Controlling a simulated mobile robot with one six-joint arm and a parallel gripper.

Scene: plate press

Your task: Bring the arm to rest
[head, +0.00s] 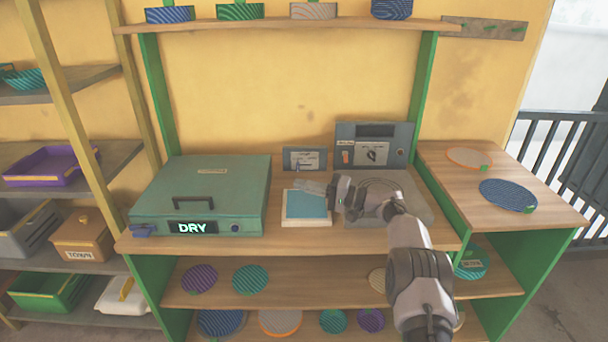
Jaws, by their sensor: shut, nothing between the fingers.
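My arm reaches up from the lower right over the bench. My gripper (312,187) is shut and empty, pointing left. In the picture it overlaps a small white-edged pad with a blue top (306,205); I cannot tell its exact height above it. A green press box (204,185) with a handle and a lit "DRY" display stands closed to the left of the gripper. A grey machine with an upright panel (398,133) stands behind and to the right, its base partly hidden by my arm.
The wooden bench (285,242) is clear along its front edge. A side table (463,182) at right holds an orange-rimmed plate (469,158) and a blue plate (508,195). Shelves below hold several plates. A rack with trays and a brown box (83,236) stands at left. A shelf (290,24) spans above.

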